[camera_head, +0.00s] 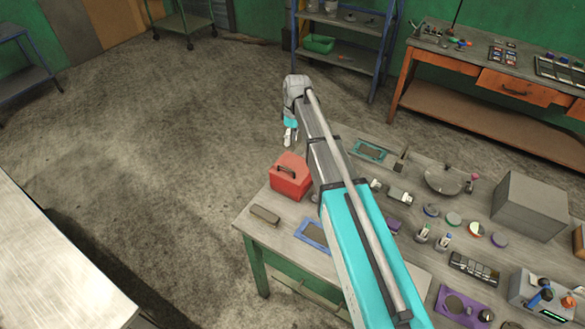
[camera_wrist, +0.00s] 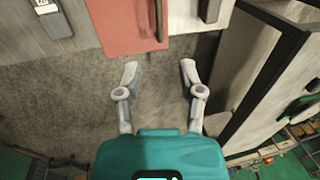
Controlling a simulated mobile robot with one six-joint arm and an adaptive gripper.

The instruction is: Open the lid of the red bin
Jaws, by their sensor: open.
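In the head view my gripper (camera_head: 290,138) hangs just behind the bin, partly hidden by my arm.
The workbench (camera_head: 262,232) carries a brown block (camera_head: 265,215), a blue tray (camera_head: 312,234), a teal tray (camera_head: 369,151), a bowl (camera_head: 444,181) and a grey box (camera_head: 529,205). A shelf rack (camera_head: 345,60) stands behind. The floor left of the bench is clear.

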